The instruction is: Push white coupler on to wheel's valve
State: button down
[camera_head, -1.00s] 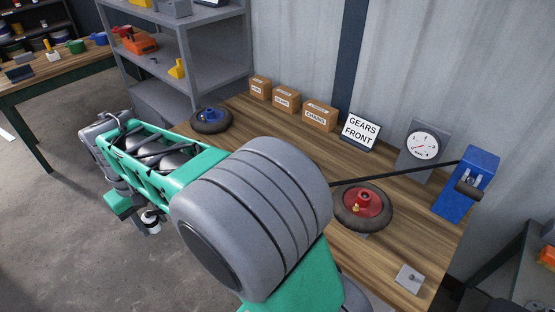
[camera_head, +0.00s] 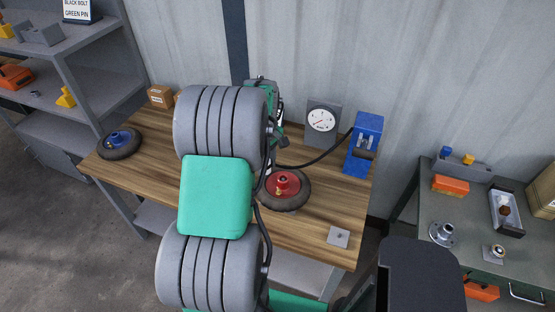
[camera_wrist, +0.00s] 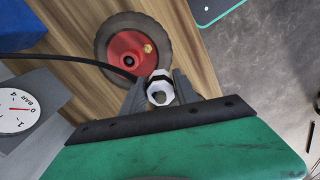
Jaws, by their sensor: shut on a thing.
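My gripper (camera_wrist: 159,88) is shut on the white coupler (camera_wrist: 157,76), a white ring-like piece with a dark band and a grey tip. In the wrist view the coupler is just below the wheel (camera_wrist: 170,40), a black tyre with a red hub. The wheel's brass valve (camera_wrist: 148,48) sticks up from the hub, above the coupler in the picture, with a visible gap between them. In the head view the wheel (camera_head: 298,203) lies flat on the bench, partly behind my arm. The coupler is not clearly visible there.
A black hose (camera_head: 322,157) runs from a blue box (camera_head: 364,145) towards my gripper. A dial gauge (camera_head: 321,119) stands behind the wheel. A blue-hubbed wheel (camera_head: 121,155) is at the bench's left end. A grey plate (camera_head: 338,237) lies at the front right.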

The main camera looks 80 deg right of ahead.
jog(key=s, duration=0.4)
jog(key=b, duration=0.5)
send_over(280, 191)
notch_tip(280, 191, down, 8)
jog(key=shift+w+d+r, duration=0.1)
jog(key=shift+w+d, duration=0.05)
jog(key=shift+a+f+b, duration=0.2)
jog(key=shift+f+b, duration=0.15)
jog(key=shift+f, duration=0.45)
dwell(0.5)
jog(key=shift+d+r+p, duration=0.1)
jog(key=shift+r+p, duration=0.95)
jog(key=shift+r, duration=0.5)
